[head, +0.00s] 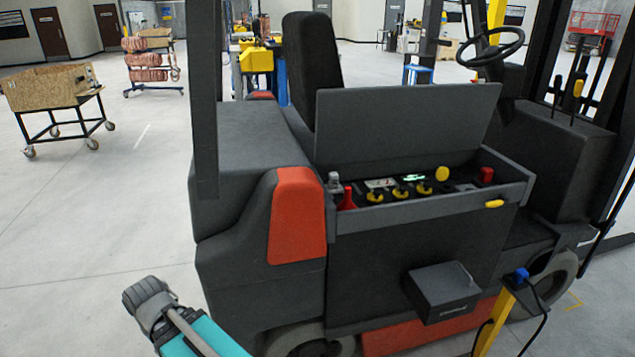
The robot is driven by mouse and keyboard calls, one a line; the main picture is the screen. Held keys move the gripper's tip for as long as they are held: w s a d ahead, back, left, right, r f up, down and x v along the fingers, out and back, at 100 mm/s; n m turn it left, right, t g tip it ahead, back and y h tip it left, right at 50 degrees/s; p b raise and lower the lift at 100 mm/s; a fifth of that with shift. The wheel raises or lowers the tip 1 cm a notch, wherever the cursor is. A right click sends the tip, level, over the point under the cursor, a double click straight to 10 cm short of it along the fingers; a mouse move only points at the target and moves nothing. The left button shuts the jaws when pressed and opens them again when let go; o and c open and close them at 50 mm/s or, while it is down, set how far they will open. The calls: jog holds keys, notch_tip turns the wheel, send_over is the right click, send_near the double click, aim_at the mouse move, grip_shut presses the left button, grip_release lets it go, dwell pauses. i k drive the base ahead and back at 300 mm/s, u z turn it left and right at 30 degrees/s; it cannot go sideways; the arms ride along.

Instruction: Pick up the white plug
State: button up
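A small light grey-white piece (335,183), which may be the white plug, stands at the left end of the forklift's open compartment (430,213). It is beside a red connector (347,198). It is too small to tell its exact shape or whether it is seated in anything. Part of my arm, teal and grey, shows at the bottom left, well apart from the compartment. I see no gripper fingers.
A raised dark lid (405,125) stands behind the compartment, with the seat (312,70) beyond. A dark box (441,291) juts from the forklift's side. A yellow post (495,320) with a blue plug (520,275) stands right.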

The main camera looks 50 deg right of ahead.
aim_at(332, 180)
jog(key=u, duration=0.15)
jog(key=k, duration=1.2)
jog(key=z, duration=1.4)
jog(key=i, duration=0.8)
jog(key=z, duration=0.05)
